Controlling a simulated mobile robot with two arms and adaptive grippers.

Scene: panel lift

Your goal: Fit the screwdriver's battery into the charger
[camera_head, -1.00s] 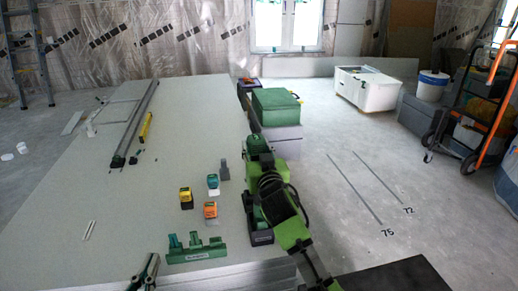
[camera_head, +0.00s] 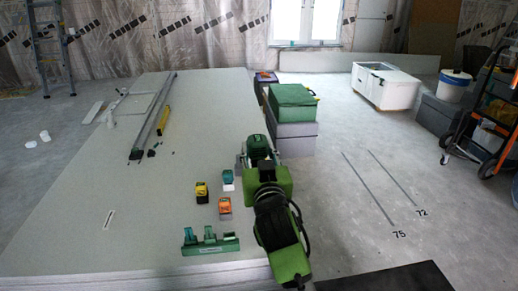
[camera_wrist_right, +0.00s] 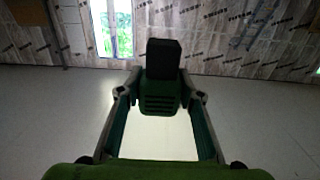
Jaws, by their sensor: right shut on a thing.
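My right gripper (camera_wrist_right: 160,100) is shut on a dark green ribbed block with a black upper part (camera_wrist_right: 161,65), probably the battery. A green rack with upright parts (camera_head: 210,245), possibly the charger, stands near the table's front edge, left of my right arm. Small blocks stand behind it: yellow and black (camera_head: 201,192), teal and white (camera_head: 228,180), orange and white (camera_head: 225,208). The screwdriver cannot be made out. My left gripper is out of view.
The pale panel table (camera_head: 120,220) is mostly clear on its left. Long rails (camera_head: 150,118) and a yellow level (camera_head: 163,120) lie at its back. Green and grey cases (camera_head: 292,115) stand beyond its right edge. A white crate (camera_head: 386,86) and a cart stand on the floor.

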